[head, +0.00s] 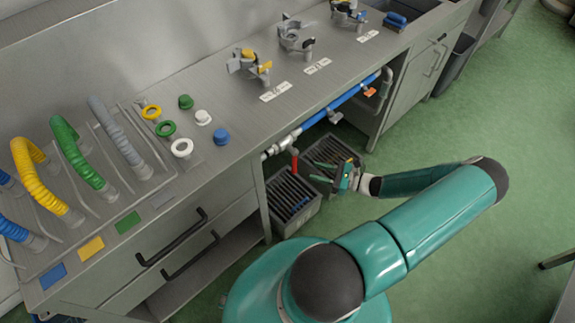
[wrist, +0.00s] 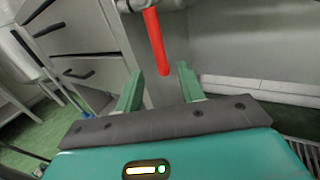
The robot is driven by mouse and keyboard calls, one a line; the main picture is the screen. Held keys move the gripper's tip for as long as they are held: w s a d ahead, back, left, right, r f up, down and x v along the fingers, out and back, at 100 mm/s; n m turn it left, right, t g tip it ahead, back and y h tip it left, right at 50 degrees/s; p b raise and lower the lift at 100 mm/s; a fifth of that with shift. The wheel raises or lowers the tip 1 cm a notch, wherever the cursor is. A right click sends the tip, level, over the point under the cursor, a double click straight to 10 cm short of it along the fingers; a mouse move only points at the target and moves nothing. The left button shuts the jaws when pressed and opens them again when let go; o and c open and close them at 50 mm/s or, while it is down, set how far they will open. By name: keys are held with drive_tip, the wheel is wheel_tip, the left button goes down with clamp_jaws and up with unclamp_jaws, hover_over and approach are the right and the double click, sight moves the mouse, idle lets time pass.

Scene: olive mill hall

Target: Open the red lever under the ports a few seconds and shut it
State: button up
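The red lever (head: 294,160) hangs down from the pipe (head: 282,146) under the counter's front edge. In the wrist view the red lever (wrist: 155,42) points down, slightly slanted, from a grey valve body (wrist: 150,4). My gripper (head: 312,171) is to the right of the lever in the head view, its fingers pointing at it. In the wrist view my gripper (wrist: 160,70) is open, and the lever's lower end lies between the finger lines, at or just past the tips. I cannot see contact. The ports (head: 250,66) stand on the counter above.
Dark slatted crates (head: 290,196) stand on the floor below my gripper. A drawer cabinet (head: 185,245) is at the left. Green floor (head: 440,130) is free to the right.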

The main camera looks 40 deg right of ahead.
sight(295, 162)
drive_tip(key=x, duration=1)
drive_tip(key=shift+w+a, duration=0.25)
drive_tip(key=shift+w, duration=0.05)
clamp_jaws()
